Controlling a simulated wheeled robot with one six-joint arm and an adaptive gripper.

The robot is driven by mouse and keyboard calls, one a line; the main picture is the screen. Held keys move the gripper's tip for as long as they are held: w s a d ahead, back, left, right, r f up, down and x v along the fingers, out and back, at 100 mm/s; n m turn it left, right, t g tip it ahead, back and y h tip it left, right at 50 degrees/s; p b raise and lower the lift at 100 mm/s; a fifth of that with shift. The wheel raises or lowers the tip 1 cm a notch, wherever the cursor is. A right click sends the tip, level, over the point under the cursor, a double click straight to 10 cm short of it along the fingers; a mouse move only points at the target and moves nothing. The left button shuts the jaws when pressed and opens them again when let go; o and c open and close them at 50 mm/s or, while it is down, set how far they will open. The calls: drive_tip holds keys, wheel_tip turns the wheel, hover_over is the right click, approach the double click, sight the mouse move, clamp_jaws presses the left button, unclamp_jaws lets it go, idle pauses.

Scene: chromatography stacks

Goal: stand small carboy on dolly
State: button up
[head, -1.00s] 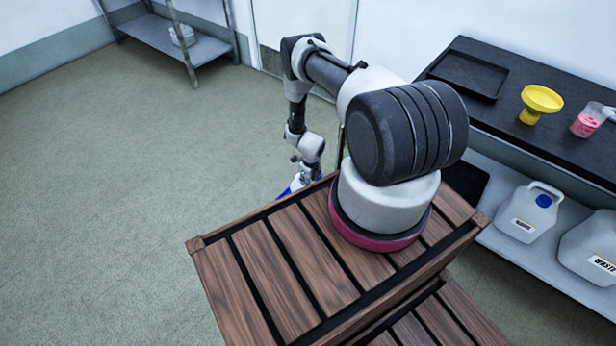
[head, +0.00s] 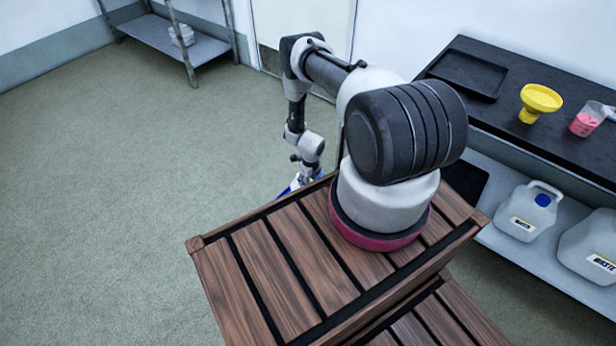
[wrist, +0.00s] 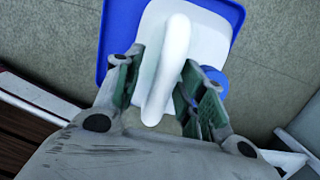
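The small carboy (wrist: 183,45) is white with a looped handle (wrist: 167,75) and a blue cap (wrist: 215,76). In the wrist view it appears from above over the blue dolly (wrist: 120,22), whose surface shows around it on several sides. Its base is hidden, so contact with the dolly cannot be seen. My gripper (wrist: 162,88) has its fingers on either side of the handle, spread, with a gap visible at the left finger. In the head view my gripper (head: 308,174) is low beyond my deck, with a sliver of blue beside it; the carboy is mostly hidden there.
A black bench (head: 480,115) at right holds a black tray (head: 468,76), a yellow funnel (head: 541,98) and a beaker of pink liquid (head: 586,122). Waste jugs (head: 528,212) stand on the shelf below. A metal shelf (head: 185,52) is at back left. Open floor lies left.

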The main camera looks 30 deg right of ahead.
wheel_tip(320, 180, up, 12)
drive_tip(key=s, duration=0.2)
drive_tip(key=w+a+r+n+t+y, duration=0.1)
drive_tip(key=w+r+n, duration=0.3)
drive_tip(key=r, duration=0.5)
drive_tip(key=w+a+r+n+t, duration=0.15)
drive_tip(key=w+r, duration=0.35)
drive_tip(key=r, duration=0.5)
drive_tip(key=s+a+r+n+y, duration=0.1)
drive_tip(key=a+r+n, duration=0.15)
drive_tip(key=r, duration=0.65)
drive_tip(key=s+a+r+n, duration=0.1)
drive_tip(key=r+n, duration=0.3)
drive_tip(key=r, duration=0.4)
drive_tip(key=a+r+n+y, duration=0.15)
drive_tip(key=r+n, duration=0.25)
drive_tip(key=r, duration=0.5)
drive_tip(key=s+a+r+n, duration=0.3)
drive_tip(key=s+r+n, duration=0.6)
drive_tip(key=s+r, duration=0.65)
drive_tip(key=s+d+r+n+h, duration=0.1)
drive_tip(key=s+d+r+n, duration=0.1)
drive_tip(key=s, duration=0.6)
drive_tip(key=s+d+r+n+h, duration=0.2)
drive_tip(key=s+n, duration=0.3)
drive_tip(key=s, duration=0.3)
drive_tip(key=shift+s+r, duration=0.2)
drive_tip(key=shift+r, duration=0.4)
